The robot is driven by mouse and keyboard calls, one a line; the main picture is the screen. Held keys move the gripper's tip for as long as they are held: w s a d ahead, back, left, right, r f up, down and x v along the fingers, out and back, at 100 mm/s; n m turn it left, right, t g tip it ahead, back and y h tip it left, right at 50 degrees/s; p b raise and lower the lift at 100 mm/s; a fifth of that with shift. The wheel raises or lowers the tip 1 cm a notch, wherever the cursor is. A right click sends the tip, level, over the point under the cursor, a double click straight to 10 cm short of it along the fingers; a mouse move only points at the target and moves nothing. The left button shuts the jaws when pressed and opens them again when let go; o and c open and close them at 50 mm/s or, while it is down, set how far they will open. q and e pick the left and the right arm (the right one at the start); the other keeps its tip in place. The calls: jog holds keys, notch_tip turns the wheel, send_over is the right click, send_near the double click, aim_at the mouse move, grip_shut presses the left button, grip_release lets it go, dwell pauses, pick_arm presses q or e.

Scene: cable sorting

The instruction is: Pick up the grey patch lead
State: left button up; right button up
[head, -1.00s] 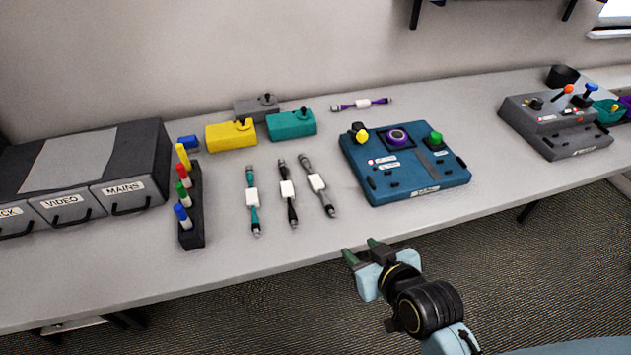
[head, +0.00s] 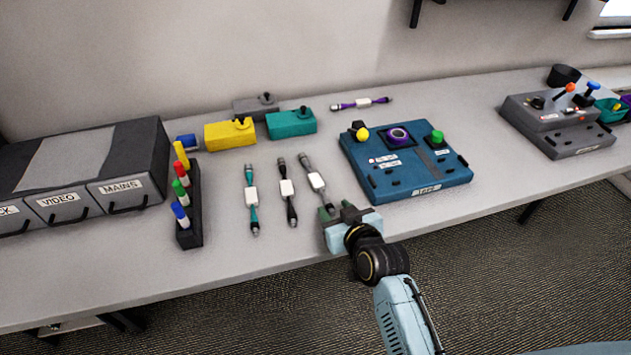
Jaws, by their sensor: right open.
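The grey patch lead (head: 309,169) lies on the table, the rightmost of three leads in a row, with a white label around its middle. Its near end is hidden by or close to my right gripper. My right gripper (head: 337,211) is open, over the table's front part, at the near end of the grey lead. I cannot tell whether it touches the lead. A black lead (head: 292,212) and a teal lead (head: 253,217), each with a white label, lie to the left. My left gripper is not in view.
A blue control box (head: 405,184) stands right of the grey lead. A black rack of coloured markers (head: 189,228) stands left. Yellow (head: 226,137), teal (head: 290,125) and grey boxes and a purple lead (head: 361,104) lie behind. Labelled drawers (head: 125,190) stand far left.

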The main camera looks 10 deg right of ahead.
aim_at(329, 204)
jog(key=x, duration=0.3)
jog(key=shift+w+a, duration=0.1)
jog(key=shift+c, duration=0.3)
grip_shut()
